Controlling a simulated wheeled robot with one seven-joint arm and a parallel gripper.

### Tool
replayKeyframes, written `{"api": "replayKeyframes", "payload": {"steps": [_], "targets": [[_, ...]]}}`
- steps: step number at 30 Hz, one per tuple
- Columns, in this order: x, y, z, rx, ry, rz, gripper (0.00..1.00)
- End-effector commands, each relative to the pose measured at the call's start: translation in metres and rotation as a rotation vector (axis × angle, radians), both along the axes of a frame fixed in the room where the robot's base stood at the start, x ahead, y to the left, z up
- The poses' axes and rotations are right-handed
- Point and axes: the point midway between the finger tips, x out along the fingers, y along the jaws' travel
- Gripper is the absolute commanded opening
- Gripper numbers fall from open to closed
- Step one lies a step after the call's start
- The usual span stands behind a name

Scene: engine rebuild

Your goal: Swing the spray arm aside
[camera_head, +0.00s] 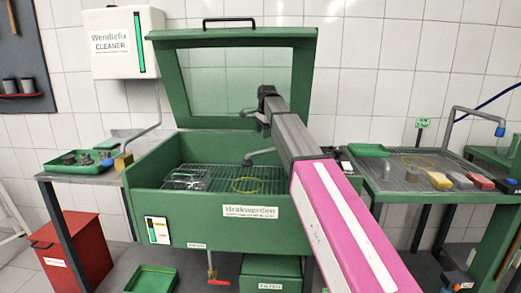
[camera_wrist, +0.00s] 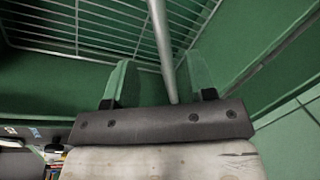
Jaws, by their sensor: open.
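The spray arm shows as a bare grey metal tube (camera_wrist: 161,40) in the wrist view. It runs from the top edge down between the two green fingers of my gripper (camera_wrist: 158,70). The fingers are open, with a visible gap on the left side of the tube; the right finger is closer to it. I cannot tell whether that finger touches it. In the head view a grey bent tube (camera_head: 263,152) with a rounded end shows low over the basin of the green washer (camera_head: 190,226). My arm hides most of my gripper and the rest of the tube there.
The washer's windowed lid (camera_head: 236,38) stands open behind my arm. A wire rack (camera_head: 218,180) in the basin bears a metal part (camera_head: 187,179) and a yellow ring (camera_head: 246,185). Side tables stand left and right; the left one bears a green tray (camera_head: 80,162).

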Motion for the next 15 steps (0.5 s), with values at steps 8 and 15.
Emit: {"api": "replayKeyframes", "payload": {"steps": [8,15], "targets": [[0.007,0.005,-0.048,0.0,0.002,0.0,0.51],[0.014,0.009,-0.081,-0.001,0.001,0.0,0.51]]}}
